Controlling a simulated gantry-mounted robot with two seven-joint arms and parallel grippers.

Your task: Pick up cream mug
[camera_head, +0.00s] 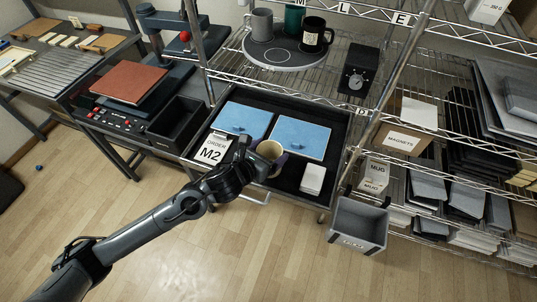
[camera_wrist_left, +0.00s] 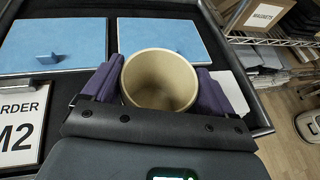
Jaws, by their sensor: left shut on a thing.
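The cream mug (camera_head: 270,150) is over the front part of the black tray in the head view. In the left wrist view the mug (camera_wrist_left: 160,80) stands between the two purple finger pads, its open mouth facing the camera and its inside empty. My left gripper (camera_head: 262,158) is shut on the mug, with one pad on each side. It also shows in the left wrist view (camera_wrist_left: 158,92). The mug's lower part and handle are hidden. I cannot tell whether its base touches the tray. My right gripper is not in view.
The black tray (camera_head: 339,140) holds two blue panels (camera_head: 300,138), an order card marked M2 (camera_head: 208,150) and a white block (camera_head: 313,179). Above, a round stand (camera_head: 285,58) carries several mugs. A grey bin (camera_head: 357,226) hangs at right. The floor in front is clear.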

